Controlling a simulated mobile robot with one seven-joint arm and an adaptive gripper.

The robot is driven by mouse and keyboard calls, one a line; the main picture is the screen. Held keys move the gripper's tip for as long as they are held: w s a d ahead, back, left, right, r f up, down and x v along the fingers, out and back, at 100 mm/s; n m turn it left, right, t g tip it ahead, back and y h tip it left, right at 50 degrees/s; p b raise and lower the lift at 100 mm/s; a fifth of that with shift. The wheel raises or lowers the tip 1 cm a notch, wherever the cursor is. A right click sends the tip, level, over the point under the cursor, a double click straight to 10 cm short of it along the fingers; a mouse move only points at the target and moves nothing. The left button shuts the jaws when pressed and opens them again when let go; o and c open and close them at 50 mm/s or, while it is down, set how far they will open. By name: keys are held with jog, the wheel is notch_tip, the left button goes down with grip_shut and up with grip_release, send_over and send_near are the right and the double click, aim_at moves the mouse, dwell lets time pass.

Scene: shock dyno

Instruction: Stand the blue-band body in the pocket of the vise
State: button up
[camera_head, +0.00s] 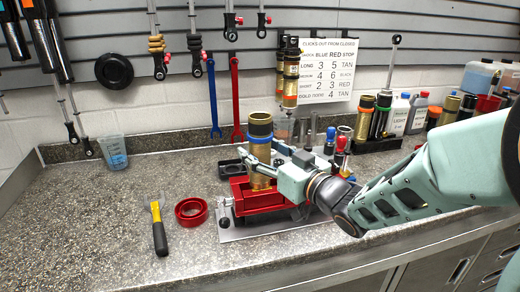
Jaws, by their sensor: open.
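The blue-band body (261,128) is a gold cylinder with a blue ring near its upper part. It stands upright at the red vise (258,202), its lower end down between the red jaws. I cannot tell whether its base is fully seated, since the vise front hides it. My gripper (259,158) reaches in from the right at about mid-height of the body. Its fingers are open, one on the near side and one by the far side. The pocket itself is hidden.
A red ring (191,211) and a yellow-black tool (158,229) lie left of the vise. A blue measuring cup (113,152) stands at the back left. Several bottles and gold bodies stand at the back right. The front left counter is clear.

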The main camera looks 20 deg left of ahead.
jog(key=v, duration=1.1)
jog(key=shift+s+d, duration=0.15)
jog(key=shift+d, duration=0.1)
jog(key=shift+r, duration=0.15)
